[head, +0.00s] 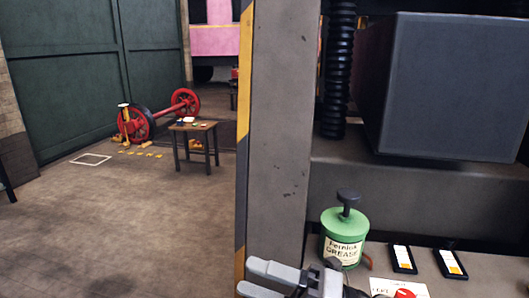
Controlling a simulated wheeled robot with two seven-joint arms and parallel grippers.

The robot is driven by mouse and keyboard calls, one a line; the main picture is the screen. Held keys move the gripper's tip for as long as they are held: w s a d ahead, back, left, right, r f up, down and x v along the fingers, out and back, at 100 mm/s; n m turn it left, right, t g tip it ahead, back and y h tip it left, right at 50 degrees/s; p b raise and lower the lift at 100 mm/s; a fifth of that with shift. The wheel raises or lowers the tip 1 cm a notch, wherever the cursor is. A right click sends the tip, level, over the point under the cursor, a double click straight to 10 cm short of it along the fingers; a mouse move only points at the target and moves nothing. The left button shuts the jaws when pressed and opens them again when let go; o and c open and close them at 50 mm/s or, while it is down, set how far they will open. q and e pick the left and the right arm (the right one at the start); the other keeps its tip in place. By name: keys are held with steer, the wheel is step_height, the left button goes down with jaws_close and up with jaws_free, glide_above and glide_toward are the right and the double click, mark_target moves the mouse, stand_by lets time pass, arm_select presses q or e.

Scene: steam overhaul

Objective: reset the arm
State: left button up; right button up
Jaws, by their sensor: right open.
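My right gripper (248,277) shows at the bottom edge, with pale grey fingers pointing left and apart. It is open and I see nothing between the fingers. It appears in front of the foot of a grey post, and the rest of its arm is mostly cut off by the frame. My left gripper is not in view.
The grey post (278,130) with a yellow-black edge stands close. Right of it, a green grease tin (345,238) and two black-framed cards (402,259) sit on a surface under a dark block (445,85). Open floor (120,230) lies left, with a small table (196,127) and red wheelset (137,124) beyond.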

steer(key=w+d+f+m+t+h, duration=0.1)
steer(key=d+f+m+t+h, duration=0.45)
steer(key=m, duration=0.65)
steer(key=d+f+m+t+h, duration=0.35)
steer(key=m+t+h, duration=0.35)
steer(key=m, duration=0.5)
steer(key=s+d+f+m+g+h, duration=0.2)
steer(key=s+f+m, duration=0.3)
steer(key=f, duration=0.3)
steer(key=s+d+f+m+g+h, duration=0.3)
steer(key=s+f+m+g, duration=0.1)
steer(key=f, duration=0.4)
steer(key=shift+s+d+m, duration=0.2)
steer(key=shift+s+m, duration=0.4)
steer(key=shift+s, duration=0.45)
